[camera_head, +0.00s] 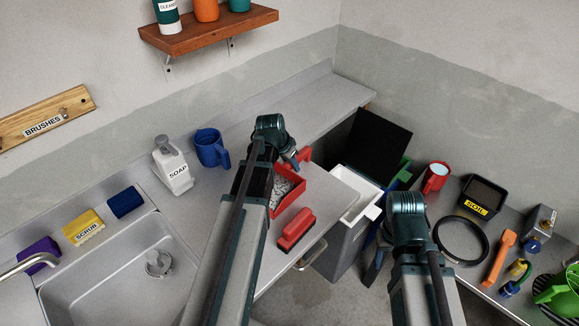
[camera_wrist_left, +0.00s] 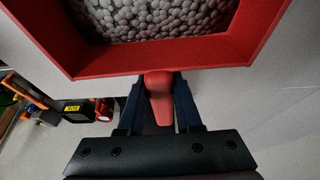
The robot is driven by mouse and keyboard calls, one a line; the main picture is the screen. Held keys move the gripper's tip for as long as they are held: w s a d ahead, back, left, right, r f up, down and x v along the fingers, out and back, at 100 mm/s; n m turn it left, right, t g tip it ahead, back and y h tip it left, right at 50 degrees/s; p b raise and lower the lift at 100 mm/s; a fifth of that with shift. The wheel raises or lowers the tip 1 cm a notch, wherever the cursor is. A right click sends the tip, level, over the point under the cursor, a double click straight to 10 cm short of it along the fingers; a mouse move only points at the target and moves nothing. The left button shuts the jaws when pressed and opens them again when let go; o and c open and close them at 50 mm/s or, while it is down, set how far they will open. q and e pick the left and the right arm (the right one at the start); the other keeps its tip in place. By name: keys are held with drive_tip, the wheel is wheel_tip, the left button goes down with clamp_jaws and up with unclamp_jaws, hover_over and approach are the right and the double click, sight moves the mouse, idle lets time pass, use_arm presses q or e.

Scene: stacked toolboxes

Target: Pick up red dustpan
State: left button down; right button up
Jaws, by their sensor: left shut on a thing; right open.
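The red dustpan (camera_head: 290,186) is on the grey counter, partly hidden by my left arm. Grey pebbles fill its pan. Its handle points away toward the back. My left gripper (camera_head: 291,158) is shut on this handle; in the left wrist view the handle (camera_wrist_left: 157,92) sits between the two dark fingers, and the pan (camera_wrist_left: 165,65) is just beyond them. I cannot tell whether the dustpan touches the counter. My right gripper (camera_head: 376,258) is open, low beside the grey bin, partly hidden by my right arm.
A red brush (camera_head: 296,230) lies in front of the dustpan. A blue mug (camera_head: 211,148) and soap bottle (camera_head: 172,166) stand left, near the sink (camera_head: 110,270). A grey bin (camera_head: 340,245) with a white top stands right. The counter's far end (camera_head: 325,100) is clear.

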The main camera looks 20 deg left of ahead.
use_arm(q)
wheel_tip(320, 180, up, 10)
drive_tip(key=p, duration=0.9)
drive_tip(key=shift+f, duration=0.1)
drive_tip(key=c, duration=1.3)
unclamp_jaws()
clamp_jaws()
